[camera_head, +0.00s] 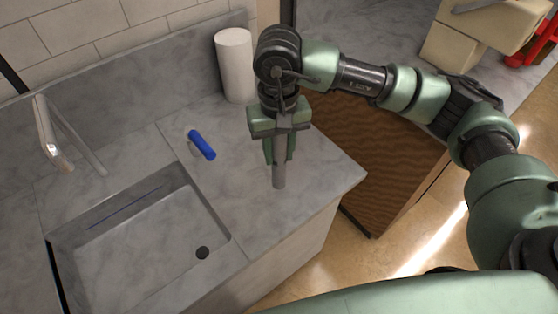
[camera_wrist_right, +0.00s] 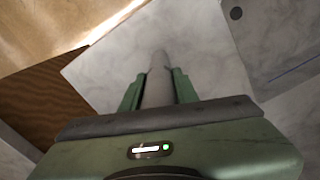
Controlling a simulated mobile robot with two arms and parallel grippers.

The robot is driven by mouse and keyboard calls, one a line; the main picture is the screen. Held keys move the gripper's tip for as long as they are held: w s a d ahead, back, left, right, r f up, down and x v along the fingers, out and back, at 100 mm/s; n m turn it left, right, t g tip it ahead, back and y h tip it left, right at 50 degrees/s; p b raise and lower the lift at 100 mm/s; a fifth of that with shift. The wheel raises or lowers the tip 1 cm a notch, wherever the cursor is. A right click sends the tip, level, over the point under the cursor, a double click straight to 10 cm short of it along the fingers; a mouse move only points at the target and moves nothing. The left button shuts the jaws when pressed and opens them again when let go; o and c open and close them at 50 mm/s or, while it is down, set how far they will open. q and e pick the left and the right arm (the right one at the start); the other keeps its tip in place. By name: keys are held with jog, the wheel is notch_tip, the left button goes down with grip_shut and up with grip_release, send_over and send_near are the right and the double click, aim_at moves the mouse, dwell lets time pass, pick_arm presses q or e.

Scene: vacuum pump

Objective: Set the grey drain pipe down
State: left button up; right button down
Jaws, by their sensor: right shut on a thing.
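The grey drain pipe (camera_head: 279,178) is upright in my right gripper (camera_head: 278,156), over the counter (camera_head: 325,172) to the right of the sink. The gripper points down with its two green fingers closed on the pipe's sides. The pipe's lower end sticks out below the fingertips; whether it touches the counter I cannot tell. In the right wrist view the pipe (camera_wrist_right: 158,84) lies between the fingers, with the pale counter (camera_wrist_right: 212,58) beyond it. My left gripper is not in view.
A blue cylinder (camera_head: 202,145) lies on the counter left of the gripper. A white paper roll (camera_head: 235,66) stands behind. The sink (camera_head: 150,238) with its drain hole and a faucet (camera_head: 55,138) are at the left. The counter's front edge and a wooden cabinet (camera_head: 385,150) are at the right.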

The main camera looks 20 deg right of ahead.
aim_at(279, 166)
jog(key=shift+f, duration=0.35)
notch_tip(279, 166, down, 3)
jog(key=shift+f+p, duration=0.2)
jog(key=shift+p, duration=0.15)
jog(key=shift+f, duration=0.45)
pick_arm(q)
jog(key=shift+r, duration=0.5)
pick_arm(e)
jog(key=shift+f, duration=0.2)
jog(key=c, duration=1.1)
grip_release()
jog(key=shift+r, duration=0.1)
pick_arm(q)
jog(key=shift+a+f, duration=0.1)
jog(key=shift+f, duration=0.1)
